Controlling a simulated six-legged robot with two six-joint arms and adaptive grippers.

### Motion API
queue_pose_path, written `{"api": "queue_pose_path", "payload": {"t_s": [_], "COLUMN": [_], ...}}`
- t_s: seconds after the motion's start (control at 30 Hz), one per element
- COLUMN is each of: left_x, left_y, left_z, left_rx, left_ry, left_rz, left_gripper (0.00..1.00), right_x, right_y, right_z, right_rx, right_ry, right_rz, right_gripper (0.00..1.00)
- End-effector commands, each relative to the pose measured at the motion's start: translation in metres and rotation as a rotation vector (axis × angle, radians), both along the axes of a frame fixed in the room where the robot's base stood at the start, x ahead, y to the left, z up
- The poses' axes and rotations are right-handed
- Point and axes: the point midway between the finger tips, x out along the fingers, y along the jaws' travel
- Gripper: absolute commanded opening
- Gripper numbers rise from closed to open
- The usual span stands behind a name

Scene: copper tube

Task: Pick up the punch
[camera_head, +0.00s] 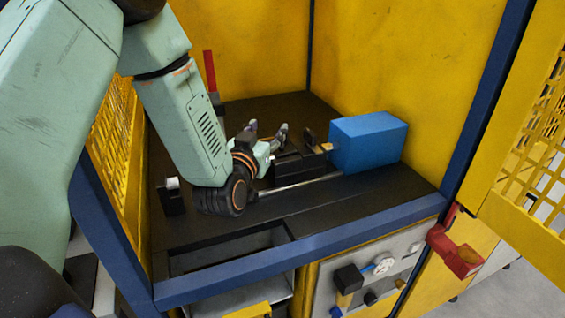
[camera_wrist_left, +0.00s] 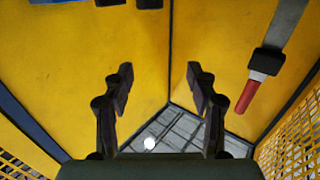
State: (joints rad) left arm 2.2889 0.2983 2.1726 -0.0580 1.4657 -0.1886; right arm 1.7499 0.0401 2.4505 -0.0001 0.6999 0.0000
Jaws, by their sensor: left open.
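No thing in view is clearly the punch, and I cannot tell which one it is. An upright red bar (camera_head: 210,71) on a dark mount stands at the back left of the dark work surface (camera_head: 345,195). A red handle (camera_wrist_left: 244,96) with a black collar and grey strip shows at the right in the left wrist view. My left gripper (camera_head: 267,128) is open over the work surface, left of the blue block. In the left wrist view its fingers (camera_wrist_left: 161,88) are apart with nothing between them. My right gripper is not in view.
A blue block (camera_head: 367,142) sits right of my gripper, with a black fixture (camera_head: 298,166) beside it. A thin metal rod (camera_head: 307,183) lies in front. A small black block (camera_head: 172,197) stands at left. Yellow walls enclose the back; a blue frame edge (camera_head: 300,253) runs along the front.

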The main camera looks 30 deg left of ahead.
Motion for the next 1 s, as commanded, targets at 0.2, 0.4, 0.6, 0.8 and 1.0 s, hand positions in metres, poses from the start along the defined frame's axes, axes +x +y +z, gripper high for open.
{"api": "queue_pose_path", "payload": {"t_s": [0.2, 0.4, 0.6, 0.8, 1.0], "left_x": [0.002, 0.003, 0.013, 0.032, 0.057], "left_y": [0.001, 0.001, 0.003, 0.005, 0.002], "left_z": [-0.042, -0.055, -0.055, -0.057, -0.066], "left_rx": [0.000, 0.000, 0.001, 0.002, 0.003], "left_ry": [0.000, 0.000, -0.002, 0.000, 0.000], "left_rz": [0.000, 0.000, 0.000, 0.000, -0.002], "left_gripper": [0.58, 0.58, 0.58, 0.58, 0.58], "right_x": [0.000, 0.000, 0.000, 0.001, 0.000], "right_y": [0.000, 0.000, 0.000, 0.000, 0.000], "right_z": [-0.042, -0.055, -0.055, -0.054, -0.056], "right_rx": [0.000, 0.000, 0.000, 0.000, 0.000], "right_ry": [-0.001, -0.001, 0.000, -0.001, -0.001], "right_rz": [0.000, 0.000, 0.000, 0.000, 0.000], "right_gripper": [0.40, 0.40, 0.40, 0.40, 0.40]}}
